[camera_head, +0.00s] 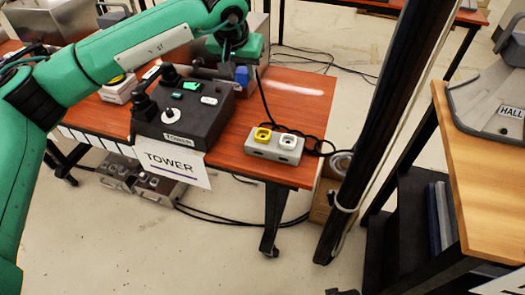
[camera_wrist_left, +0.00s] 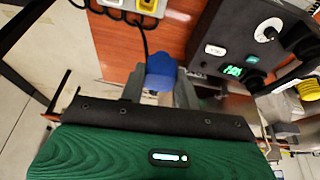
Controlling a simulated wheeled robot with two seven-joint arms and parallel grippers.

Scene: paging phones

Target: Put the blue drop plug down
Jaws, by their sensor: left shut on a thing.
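The blue drop plug (camera_head: 242,76) is at the right end of my left arm, close above the red-brown table (camera_head: 290,95), behind the dark control box. I cannot tell whether it touches the table. In the left wrist view the blue plug (camera_wrist_left: 161,72) sits between the two grey fingers of my left gripper (camera_wrist_left: 159,88), which is shut on it. In the head view the left gripper (camera_head: 238,70) is partly hidden by my own green wrist. My right gripper is not in view.
A dark control box (camera_head: 185,120) with a TOWER sign (camera_head: 172,164) stands left of the plug. A grey socket block (camera_head: 273,146) with yellow and white sockets is at the table's front right. A black cable runs near it. Bare table lies right of the plug.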

